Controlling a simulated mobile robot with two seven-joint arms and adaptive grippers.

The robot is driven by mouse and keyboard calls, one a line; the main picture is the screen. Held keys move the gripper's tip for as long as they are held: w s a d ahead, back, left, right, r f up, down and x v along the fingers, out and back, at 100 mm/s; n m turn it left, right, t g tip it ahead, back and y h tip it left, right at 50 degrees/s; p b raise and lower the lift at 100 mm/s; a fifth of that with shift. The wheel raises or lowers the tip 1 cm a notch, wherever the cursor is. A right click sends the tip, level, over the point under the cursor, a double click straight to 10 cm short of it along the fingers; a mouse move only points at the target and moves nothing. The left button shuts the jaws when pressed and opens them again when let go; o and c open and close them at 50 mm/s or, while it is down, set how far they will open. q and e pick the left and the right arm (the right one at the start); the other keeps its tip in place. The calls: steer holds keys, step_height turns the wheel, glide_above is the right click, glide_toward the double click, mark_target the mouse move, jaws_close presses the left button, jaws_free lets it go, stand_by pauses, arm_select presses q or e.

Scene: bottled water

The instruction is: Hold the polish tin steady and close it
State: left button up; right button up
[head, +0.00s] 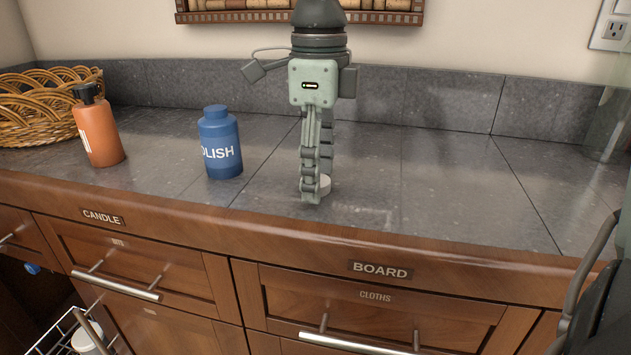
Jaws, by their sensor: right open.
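The polish tin (221,155) is a blue, upright container with white lettering, of which "OLISH" shows. It stands on the grey counter, left of my right gripper, with a narrower blue top; I cannot tell whether that top is a cap or a bare neck. My right gripper (311,198) points straight down, open, with its fingers seen edge-on near the counter. My left gripper is not in view.
An orange bottle (99,132) with a black top and a wicker basket (35,118) stand at the left. The counter (440,185) is clear to the right. Wooden drawers (137,268) lie below its front edge. A cork-filled frame (385,17) hangs behind.

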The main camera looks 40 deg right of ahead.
steer(key=shift+c, duration=0.2)
steer(key=c, duration=0.7)
steer(key=shift+c, duration=0.3)
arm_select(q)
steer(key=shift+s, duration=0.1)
arm_select(e)
steer(key=shift+r, duration=0.15)
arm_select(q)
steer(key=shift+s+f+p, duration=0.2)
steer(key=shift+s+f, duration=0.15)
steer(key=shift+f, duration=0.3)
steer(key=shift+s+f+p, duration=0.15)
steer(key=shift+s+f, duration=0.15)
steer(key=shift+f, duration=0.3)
arm_select(e)
step_height(320, 180, up, 18)
